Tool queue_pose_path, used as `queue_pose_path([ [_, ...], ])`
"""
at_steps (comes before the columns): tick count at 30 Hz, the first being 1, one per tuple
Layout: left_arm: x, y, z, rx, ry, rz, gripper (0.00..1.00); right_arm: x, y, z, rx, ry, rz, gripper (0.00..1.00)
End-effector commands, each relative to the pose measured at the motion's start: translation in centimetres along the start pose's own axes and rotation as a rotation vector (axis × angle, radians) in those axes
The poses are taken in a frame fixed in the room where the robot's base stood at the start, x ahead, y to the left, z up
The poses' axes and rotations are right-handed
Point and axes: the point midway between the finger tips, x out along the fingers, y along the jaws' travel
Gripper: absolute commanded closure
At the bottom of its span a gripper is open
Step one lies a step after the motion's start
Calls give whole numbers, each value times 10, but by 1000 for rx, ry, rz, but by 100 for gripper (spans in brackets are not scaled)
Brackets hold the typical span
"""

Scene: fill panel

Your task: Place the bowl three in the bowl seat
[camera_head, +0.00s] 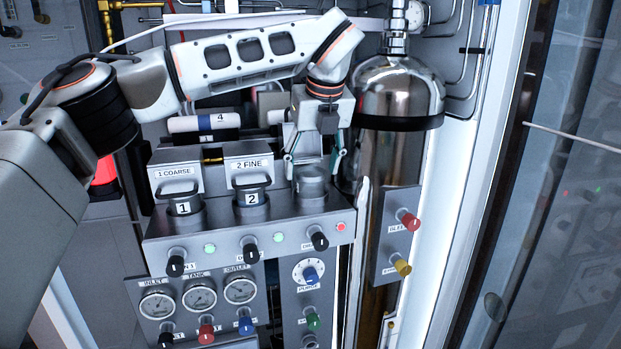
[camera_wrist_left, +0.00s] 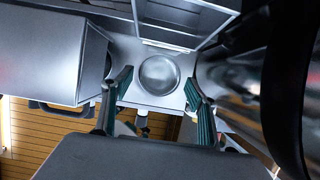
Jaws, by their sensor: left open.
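The third seat position (camera_head: 312,187), at the right end of the grey panel shelf, holds a round metallic cup shape. I cannot tell whether it is bowl three or the bare seat; no number 3 shows. My left gripper (camera_head: 315,163) is open just above it, with a finger on each side. In the left wrist view, the round metal shape (camera_wrist_left: 160,75) lies between the open fingers. Bowl 1 (camera_head: 182,208) and bowl 2 (camera_head: 252,198) sit in their seats to the left, with handled blocks labelled 1 COARSE and 2 FINE above. My right gripper is out of view.
A large steel cylinder (camera_head: 398,90) stands close to the right of my left gripper. A white roll marked 4 (camera_head: 185,124) lies behind the blocks. Below are black knobs, gauges (camera_head: 199,296), two green lights and a red light (camera_head: 341,226) under the third position.

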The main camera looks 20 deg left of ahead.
Motion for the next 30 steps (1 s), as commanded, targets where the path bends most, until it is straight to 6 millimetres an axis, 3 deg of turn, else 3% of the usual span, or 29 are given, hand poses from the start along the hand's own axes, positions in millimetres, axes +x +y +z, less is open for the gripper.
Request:
queue_pose_path([
  [6, -47, -1, 0, -1, -5, -2, 42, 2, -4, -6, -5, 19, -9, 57],
  [12, -74, 0, 0, 0, -3, 0, 42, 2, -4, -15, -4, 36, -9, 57],
  [30, -83, 0, 0, 0, 0, 0, 42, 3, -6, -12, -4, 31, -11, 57],
])
